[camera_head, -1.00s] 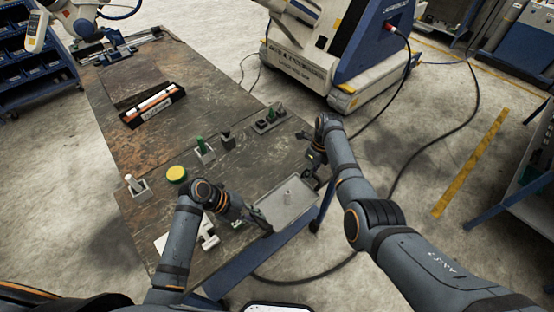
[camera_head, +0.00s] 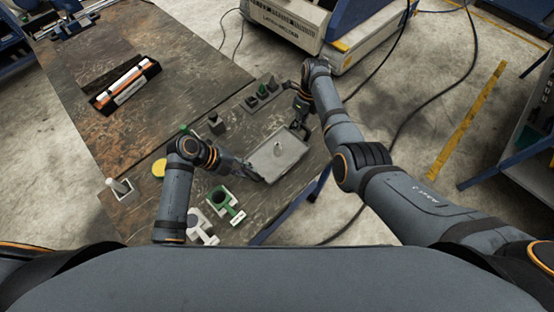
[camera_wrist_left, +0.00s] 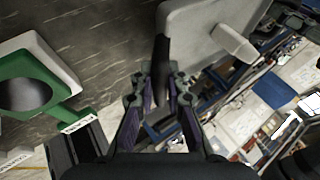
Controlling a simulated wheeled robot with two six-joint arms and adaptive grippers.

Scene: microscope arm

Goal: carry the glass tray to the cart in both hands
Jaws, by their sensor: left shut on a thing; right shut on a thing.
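The grey glass tray (camera_head: 288,163) is held over the right edge of the worktable, with a small pale upright piece (camera_head: 277,150) on it. My left gripper (camera_head: 254,174) is shut on the tray's near left edge. My right gripper (camera_head: 303,127) is shut on its far right edge, the fingers partly hidden by the wrist. In the left wrist view the tray (camera_wrist_left: 190,30) shows at the top, tilted in the picture, with my left gripper's fingers (camera_wrist_left: 159,88) closed at its dark edge. I cannot tell how high the tray is above the table.
The worktable (camera_head: 200,50) holds a dark case with bright rods (camera_head: 125,87), a yellow round lid (camera_head: 159,168), a pale post on a base (camera_head: 119,187), a green-and-white holder (camera_head: 226,203) and dark small stands (camera_head: 262,90). A large machine (camera_head: 285,22) stands behind.

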